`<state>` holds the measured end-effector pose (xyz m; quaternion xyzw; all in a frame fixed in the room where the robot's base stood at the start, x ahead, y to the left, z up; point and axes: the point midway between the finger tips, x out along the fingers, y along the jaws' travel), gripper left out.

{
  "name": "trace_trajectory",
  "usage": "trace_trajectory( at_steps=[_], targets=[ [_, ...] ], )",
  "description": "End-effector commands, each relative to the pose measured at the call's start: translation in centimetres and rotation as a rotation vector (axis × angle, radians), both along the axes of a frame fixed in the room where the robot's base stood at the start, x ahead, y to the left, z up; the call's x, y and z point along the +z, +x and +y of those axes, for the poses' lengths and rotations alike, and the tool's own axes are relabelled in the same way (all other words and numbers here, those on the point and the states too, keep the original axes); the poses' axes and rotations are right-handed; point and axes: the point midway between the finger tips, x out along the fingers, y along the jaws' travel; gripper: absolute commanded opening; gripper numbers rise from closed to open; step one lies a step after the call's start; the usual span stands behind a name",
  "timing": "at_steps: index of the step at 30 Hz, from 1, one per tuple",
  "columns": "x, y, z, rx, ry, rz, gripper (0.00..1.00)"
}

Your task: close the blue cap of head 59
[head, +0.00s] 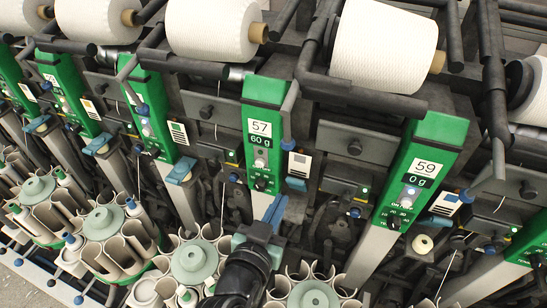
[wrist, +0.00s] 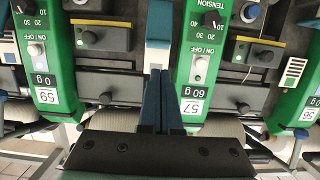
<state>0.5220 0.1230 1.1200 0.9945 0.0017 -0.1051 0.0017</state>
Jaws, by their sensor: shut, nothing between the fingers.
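Head 59 is the green panel (head: 420,170) marked 59 and 0 g, right of centre in the head view. It also shows at the left of the wrist view (wrist: 40,60), upside down. My gripper (head: 276,206) has blue fingers pressed together, empty, below and in front of head 57, to the left of head 59. In the wrist view its shut fingertips (wrist: 158,74) point between panels 59 and 57.
Green panel 57 (head: 262,130) stands just above my gripper. White yarn cones (head: 384,45) on dark cradle bars line the top. Round bobbin magazines (head: 195,262) fill the front below. A blue flap (head: 296,183) sits right of head 57.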

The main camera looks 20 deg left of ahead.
Motion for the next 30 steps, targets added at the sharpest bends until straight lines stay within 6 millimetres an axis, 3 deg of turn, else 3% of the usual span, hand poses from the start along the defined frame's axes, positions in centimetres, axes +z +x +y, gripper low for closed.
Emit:
trace_trajectory(
  at_steps=[5, 21, 30],
  targets=[
    [-0.4, 1.0, 0.0, -0.002, -0.002, 0.005, 0.00],
    [-1.9, 8.5, 0.0, -0.001, -0.002, 0.003, 0.00],
    [-2.3, 9.7, 0.0, -0.001, -0.001, 0.003, 0.00]
  ],
)
